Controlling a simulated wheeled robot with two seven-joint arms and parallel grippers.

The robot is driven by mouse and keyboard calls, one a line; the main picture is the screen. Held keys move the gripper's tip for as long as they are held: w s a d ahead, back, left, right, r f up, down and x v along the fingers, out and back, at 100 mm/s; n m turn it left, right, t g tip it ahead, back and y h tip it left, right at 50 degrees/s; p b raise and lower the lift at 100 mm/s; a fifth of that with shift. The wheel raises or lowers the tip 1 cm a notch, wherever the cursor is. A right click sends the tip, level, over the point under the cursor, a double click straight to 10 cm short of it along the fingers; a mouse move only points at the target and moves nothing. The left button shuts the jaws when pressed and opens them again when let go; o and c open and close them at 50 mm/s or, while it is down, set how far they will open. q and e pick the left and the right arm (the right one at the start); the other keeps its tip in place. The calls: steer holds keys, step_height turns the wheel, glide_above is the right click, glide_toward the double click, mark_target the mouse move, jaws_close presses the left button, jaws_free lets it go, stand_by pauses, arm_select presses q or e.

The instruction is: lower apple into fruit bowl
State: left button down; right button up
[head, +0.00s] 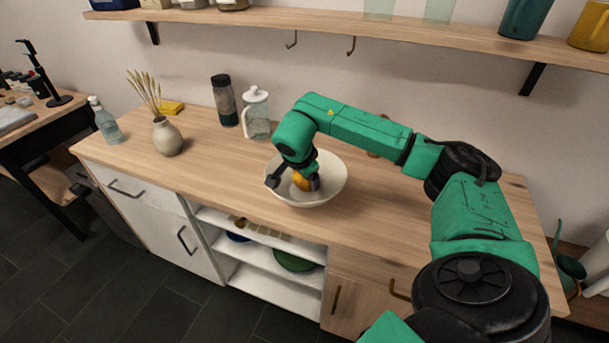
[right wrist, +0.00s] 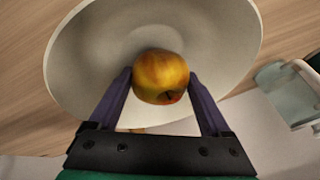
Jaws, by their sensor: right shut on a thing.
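The apple (right wrist: 160,77) is yellow with orange-red patches. My right gripper (right wrist: 160,85) is shut on it, one finger on each side. In the head view the apple (head: 304,181) shows at the tip of my right gripper (head: 296,184), within the outline of the bowl. The fruit bowl (head: 334,182) is wide and cream white and stands on the wooden counter. In the right wrist view its pale inside (right wrist: 90,60) spreads behind the apple. I cannot tell whether the apple touches the bowl. My left gripper is not in view.
A glass jar with a white lid (head: 257,115), a dark-lidded container (head: 224,102) and a vase with dried stems (head: 167,137) stand left of the bowl on the counter (head: 225,165). A spray bottle (head: 105,122) is at the far left. A shelf (head: 330,24) runs above.

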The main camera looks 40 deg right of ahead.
steer(key=shift+f+b, duration=0.35)
steer(key=shift+f, duration=0.2)
steer(key=o, duration=1.3)
steer(key=shift+r, duration=0.1)
steer(key=v, duration=1.4)
steer(key=shift+s+a+r, duration=0.1)
steer(key=shift+a+r, duration=0.05)
steer(key=shift+r, duration=0.05)
